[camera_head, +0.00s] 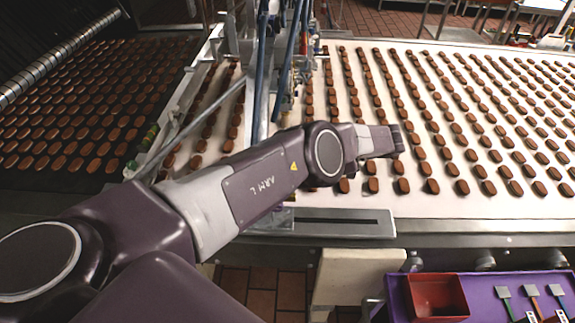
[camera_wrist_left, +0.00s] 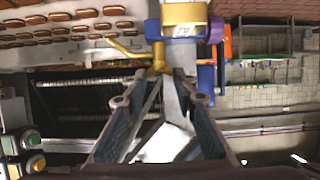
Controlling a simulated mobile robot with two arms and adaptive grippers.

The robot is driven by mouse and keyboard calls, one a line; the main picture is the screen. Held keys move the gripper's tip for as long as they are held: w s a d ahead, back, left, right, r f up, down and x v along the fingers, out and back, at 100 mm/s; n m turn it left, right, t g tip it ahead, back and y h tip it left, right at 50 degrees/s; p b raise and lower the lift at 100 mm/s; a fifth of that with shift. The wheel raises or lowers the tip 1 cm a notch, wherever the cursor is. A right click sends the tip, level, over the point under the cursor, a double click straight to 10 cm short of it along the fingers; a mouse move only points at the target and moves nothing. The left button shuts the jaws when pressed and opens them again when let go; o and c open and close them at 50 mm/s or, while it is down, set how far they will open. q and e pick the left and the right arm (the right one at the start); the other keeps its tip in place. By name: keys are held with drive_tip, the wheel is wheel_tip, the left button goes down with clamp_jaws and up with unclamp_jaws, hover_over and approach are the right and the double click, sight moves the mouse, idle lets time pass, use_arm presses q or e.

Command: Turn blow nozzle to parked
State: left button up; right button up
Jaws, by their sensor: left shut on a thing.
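In the left wrist view the two fingers of my left gripper (camera_wrist_left: 160,74) reach up to a yellow bent piece (camera_wrist_left: 158,56), which I take to be the blow nozzle. Its thin yellow arm (camera_wrist_left: 126,48) points to the left. The fingers are closed in on it at their tips. A yellow and blue block (camera_wrist_left: 184,18) sits just above it. In the head view my left arm reaches across the belt frame, and its gripper cannot be made out there. The nozzle is not clear in that view either. My right gripper is in neither view.
A white belt (camera_head: 345,80) carries rows of brown biscuits, and a dark belt (camera_head: 75,172) lies at the left. Blue posts (camera_head: 262,75) stand between them. A purple table (camera_head: 485,290) holds a red bin (camera_head: 436,296) and spatulas. A button box (camera_wrist_left: 22,150) shows in the left wrist view.

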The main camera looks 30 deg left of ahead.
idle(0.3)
use_arm(q)
drive_tip(key=o, duration=1.1)
drive_tip(key=shift+a, duration=0.1)
drive_tip(key=w+d+r+m+t+y+b, duration=0.1)
drive_tip(key=d+b, duration=0.1)
drive_tip(key=d, duration=0.2)
drive_tip(key=w+d+r+m+t+b, duration=0.1)
drive_tip(key=d+m+t+b, duration=0.1)
drive_tip(key=d, duration=0.2)
drive_tip(key=s+d+f+m+h, duration=0.1)
drive_tip(key=s+d+f+h, duration=0.1)
drive_tip(key=s+d+f, duration=0.2)
drive_tip(key=s+d+f+m+h, duration=0.1)
drive_tip(key=s+d+f, duration=0.4)
drive_tip(key=f, duration=0.5)
drive_tip(key=s+d+f+g+h, duration=0.1)
drive_tip(key=s+d+f+h, duration=0.2)
drive_tip(key=d+f, duration=0.3)
drive_tip(key=shift+s+d+f+m+h, duration=0.2)
drive_tip(key=shift+s+f+m+h, duration=0.2)
drive_tip(key=shift+s+f, duration=0.2)
